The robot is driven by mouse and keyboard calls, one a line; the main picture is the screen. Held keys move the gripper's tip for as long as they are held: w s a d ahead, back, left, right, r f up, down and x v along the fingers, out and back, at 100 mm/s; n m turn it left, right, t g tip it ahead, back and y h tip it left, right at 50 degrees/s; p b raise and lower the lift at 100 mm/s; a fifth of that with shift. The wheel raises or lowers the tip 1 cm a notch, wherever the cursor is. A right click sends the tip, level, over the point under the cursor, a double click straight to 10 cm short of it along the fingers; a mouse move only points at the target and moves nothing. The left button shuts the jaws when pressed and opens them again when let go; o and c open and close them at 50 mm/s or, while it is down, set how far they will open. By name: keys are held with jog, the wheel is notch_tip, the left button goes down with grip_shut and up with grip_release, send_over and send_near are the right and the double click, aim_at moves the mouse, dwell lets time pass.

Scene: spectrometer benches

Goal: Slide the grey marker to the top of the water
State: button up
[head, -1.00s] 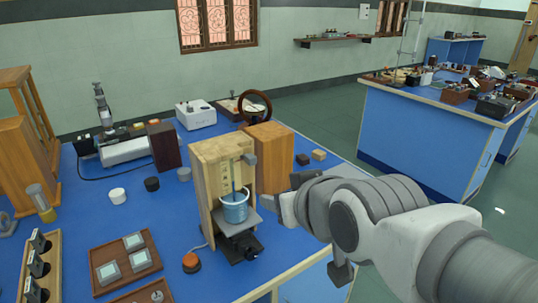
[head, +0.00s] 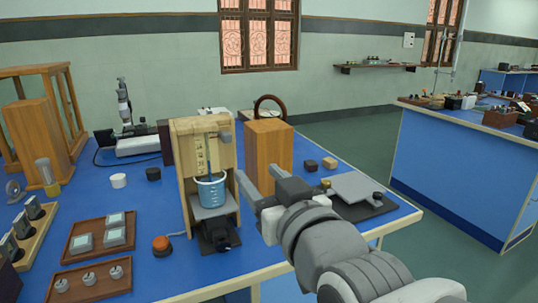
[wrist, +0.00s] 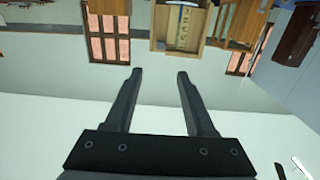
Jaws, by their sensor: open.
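The grey marker (head: 226,137) is a small grey block at the right edge of a wooden stand (head: 186,135), near its top. A beaker of blue water (head: 211,190) sits on a small platform in front of the stand, below the marker's height. A thin dark rod hangs down into it. My gripper (head: 256,195) is to the right of the beaker and apart from both it and the marker. In the wrist view its two dark fingers (wrist: 160,75) are spread with nothing between them. The stand (wrist: 182,28) shows upside down beyond them.
A wooden box (head: 265,150) stands right of the stand, behind my gripper. A grey plate on a dark base (head: 356,187) lies to the right. An orange button (head: 161,245) and a tray with glass-topped blocks (head: 75,245) are at the left front.

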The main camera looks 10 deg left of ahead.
jog(key=p, duration=1.2)
send_near(228, 138)
jog(key=shift+s+d, duration=0.15)
jog(key=shift+d, duration=0.05)
jog(key=shift+a+p, duration=0.1)
jog(key=shift+p, duration=0.7)
jog(key=x, duration=0.9)
grip_shut()
dwell(0.4)
